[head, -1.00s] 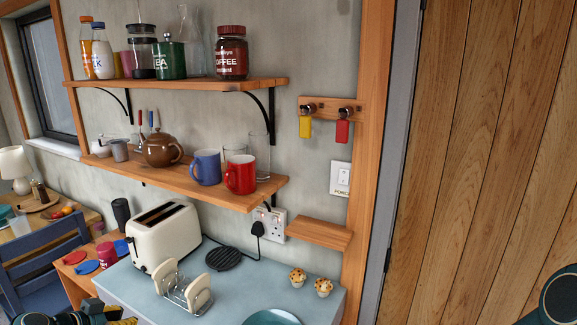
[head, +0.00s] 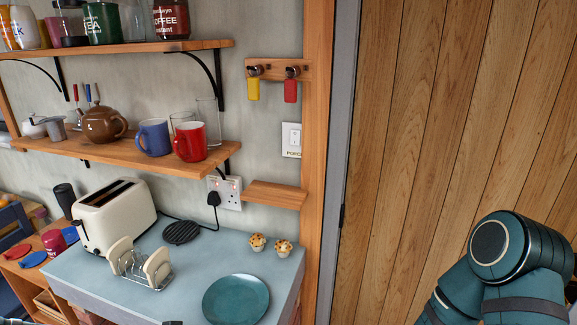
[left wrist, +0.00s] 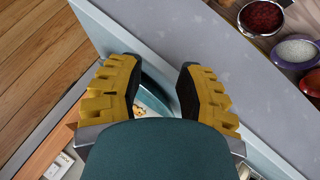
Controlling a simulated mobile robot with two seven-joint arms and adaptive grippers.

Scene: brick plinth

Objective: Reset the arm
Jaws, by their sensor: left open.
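My left gripper (left wrist: 158,82) shows in the left wrist view, with its two yellow-and-black fingers spread apart and nothing held between them. It is over the edge of a blue-grey surface. A dark teal curved thing shows behind the fingers, partly hidden by my gripper. In the head view the left gripper is not clearly visible. My right arm shows at the lower right of the head view in front of the wood-panelled wall; its gripper is out of frame.
A counter holds a toaster (head: 114,216), toast rack (head: 140,266), teal plate (head: 236,300) and two muffins (head: 257,243). Mugs and a teapot (head: 104,125) stand on the shelf above. Several bowls (left wrist: 262,17) sit at the upper right of the wrist view. The wood-panelled wall (head: 430,120) is clear.

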